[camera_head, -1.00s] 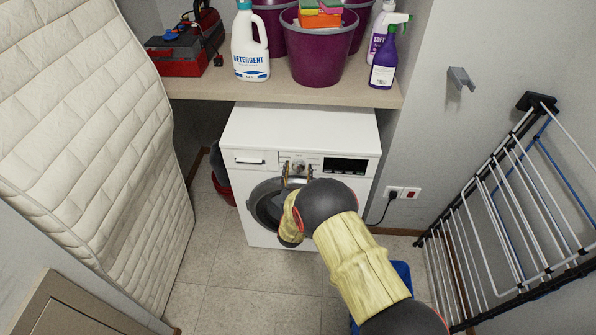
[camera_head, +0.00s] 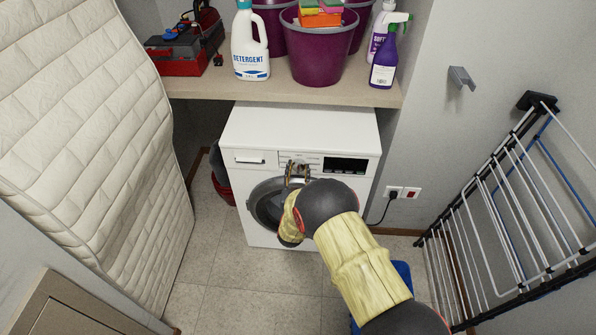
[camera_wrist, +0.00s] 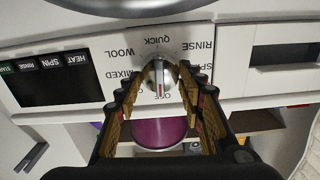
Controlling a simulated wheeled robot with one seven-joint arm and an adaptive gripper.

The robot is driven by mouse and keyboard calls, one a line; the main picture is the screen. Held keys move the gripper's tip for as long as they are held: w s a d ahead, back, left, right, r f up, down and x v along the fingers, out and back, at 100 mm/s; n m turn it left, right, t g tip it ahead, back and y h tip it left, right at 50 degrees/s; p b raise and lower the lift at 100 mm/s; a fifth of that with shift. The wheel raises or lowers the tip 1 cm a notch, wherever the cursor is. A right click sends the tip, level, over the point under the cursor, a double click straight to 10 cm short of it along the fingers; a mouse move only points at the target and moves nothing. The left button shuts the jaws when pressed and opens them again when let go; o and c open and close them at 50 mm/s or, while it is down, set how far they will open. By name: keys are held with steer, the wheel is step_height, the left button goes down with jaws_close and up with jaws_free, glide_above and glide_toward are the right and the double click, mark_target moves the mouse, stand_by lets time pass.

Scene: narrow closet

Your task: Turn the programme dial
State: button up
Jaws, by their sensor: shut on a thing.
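The programme dial (camera_wrist: 157,72) is a round silver knob with a red mark, on the white front panel of the washing machine (camera_head: 300,127). The wrist view shows the panel upside down, with QUICK, WOOL, MIXED, OFF and RINSE printed around the dial. The red mark points toward OFF. My gripper (camera_wrist: 158,82) has one finger on each side of the dial and is shut on it. In the head view my gripper (camera_head: 298,171) reaches the panel, and its fingers mostly hide the dial.
A shelf (camera_head: 285,92) above the machine holds a detergent bottle (camera_head: 250,45), purple buckets (camera_head: 320,50) and a toolbox (camera_head: 180,55). A mattress (camera_head: 90,130) leans at left. A drying rack (camera_head: 500,210) stands at right. Floor at front left is bare.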

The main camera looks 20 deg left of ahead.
steer(key=m+b, duration=0.3)
steer(key=m, duration=0.1)
steer(key=shift+d+f+m, duration=0.1)
steer(key=shift+f+m, duration=0.05)
steer(key=shift+m, duration=0.15)
steer(key=shift+d+m+b, duration=0.1)
steer(key=shift+m+b, duration=0.75)
steer(key=shift+m, duration=0.95)
steer(key=o, duration=1.1)
steer(key=shift+o, duration=0.2)
steer(key=v, duration=1.2)
